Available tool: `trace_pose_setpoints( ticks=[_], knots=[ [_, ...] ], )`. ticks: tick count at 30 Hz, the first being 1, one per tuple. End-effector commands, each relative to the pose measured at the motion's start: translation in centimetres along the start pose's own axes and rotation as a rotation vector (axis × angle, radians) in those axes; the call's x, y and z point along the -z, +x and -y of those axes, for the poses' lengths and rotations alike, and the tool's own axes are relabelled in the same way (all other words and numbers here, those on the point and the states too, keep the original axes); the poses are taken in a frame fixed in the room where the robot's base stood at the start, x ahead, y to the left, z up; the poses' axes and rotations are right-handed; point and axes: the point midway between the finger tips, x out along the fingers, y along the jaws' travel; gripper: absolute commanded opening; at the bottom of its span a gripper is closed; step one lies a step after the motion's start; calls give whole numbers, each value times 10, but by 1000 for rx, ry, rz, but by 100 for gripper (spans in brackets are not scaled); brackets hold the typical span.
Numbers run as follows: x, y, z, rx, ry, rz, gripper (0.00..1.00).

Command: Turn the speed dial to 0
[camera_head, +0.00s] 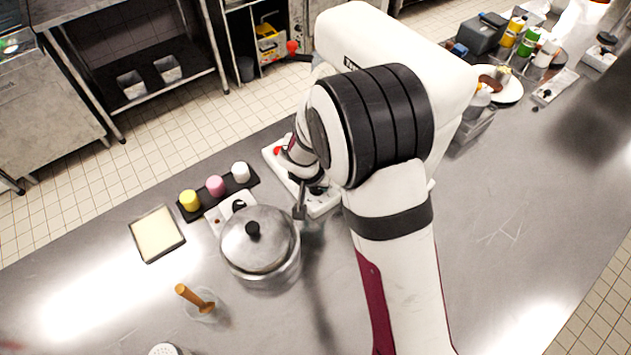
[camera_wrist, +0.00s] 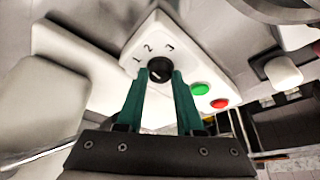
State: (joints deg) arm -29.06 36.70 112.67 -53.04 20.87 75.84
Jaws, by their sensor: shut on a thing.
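The speed dial (camera_wrist: 159,69) is a round black knob on a white control panel (camera_wrist: 150,42). The digits 1, 2 and 3 are printed in an arc beside it. My gripper (camera_wrist: 160,77) has its two green fingers shut on the dial, one on each side. A small pale mark shows on the knob, but I cannot read its setting. Any 0 on the scale is not visible. In the head view the white panel (camera_head: 323,206) is partly hidden under my arm, and the fingers and dial are mostly covered.
A green button (camera_wrist: 200,89) and a red button (camera_wrist: 219,103) sit close beside the right finger. A lidded metal pot (camera_head: 257,240) stands left of my arm. A black tray (camera_head: 250,174) holds yellow, pink and white pieces. The counter front right is clear.

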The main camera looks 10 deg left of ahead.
Motion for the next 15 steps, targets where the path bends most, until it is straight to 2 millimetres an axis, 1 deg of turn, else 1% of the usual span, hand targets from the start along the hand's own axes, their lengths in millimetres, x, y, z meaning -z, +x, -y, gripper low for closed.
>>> trace_pose_setpoints(
  ticks=[2,6,9,15],
  knots=[
    [0,0,-1,15,-35,1,0],
    [0,0,-3,87,-206,2,0],
    [0,0,-3,122,-285,3,0],
    [0,0,-3,153,-361,0,0]
  ],
)
